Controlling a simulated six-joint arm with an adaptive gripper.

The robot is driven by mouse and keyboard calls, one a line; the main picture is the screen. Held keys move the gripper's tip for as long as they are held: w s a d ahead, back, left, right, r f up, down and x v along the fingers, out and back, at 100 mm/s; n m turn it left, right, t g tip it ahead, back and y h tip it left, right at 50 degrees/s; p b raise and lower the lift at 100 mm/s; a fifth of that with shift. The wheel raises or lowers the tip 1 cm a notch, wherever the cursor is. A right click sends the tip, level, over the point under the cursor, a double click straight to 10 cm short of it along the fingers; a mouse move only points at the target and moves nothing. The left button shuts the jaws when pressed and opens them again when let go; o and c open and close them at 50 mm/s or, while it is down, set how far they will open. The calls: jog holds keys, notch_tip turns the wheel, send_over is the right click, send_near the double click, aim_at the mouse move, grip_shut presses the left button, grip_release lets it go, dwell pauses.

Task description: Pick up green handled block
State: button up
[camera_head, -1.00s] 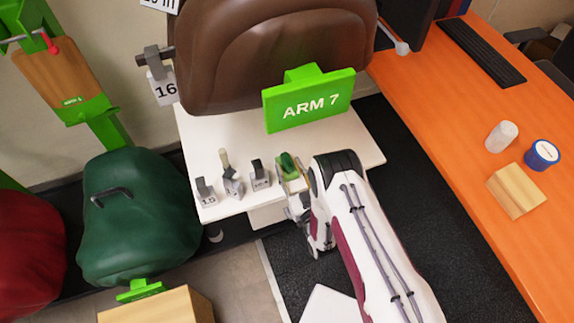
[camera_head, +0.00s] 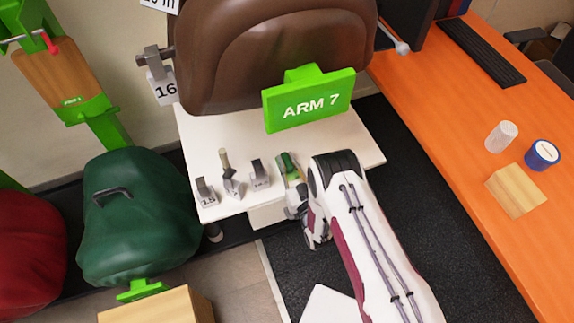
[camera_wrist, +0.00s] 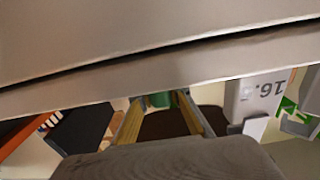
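The green handled block (camera_head: 287,161) is on the white table, at the right end of a row of small blocks, in the head view. My gripper (camera_head: 294,171) is right at it, coming from the front, and hides most of its grey body. In the wrist view, the two yellowish fingers of my gripper (camera_wrist: 161,103) stand apart with a green patch (camera_wrist: 160,100) between their tips. This patch may be the handle. Whether the fingers press on it cannot be told.
Several grey blocks (camera_head: 260,174) stand close on the left on the white table (camera_head: 345,150). A brown saddle (camera_head: 270,50) and a green "ARM 7" sign (camera_head: 309,101) hang above. An orange desk (camera_head: 440,110) is at the right.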

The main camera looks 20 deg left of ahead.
aim_at(287, 160)
grip_shut()
jog(key=shift+r, duration=0.1)
jog(key=shift+r, duration=4.85)
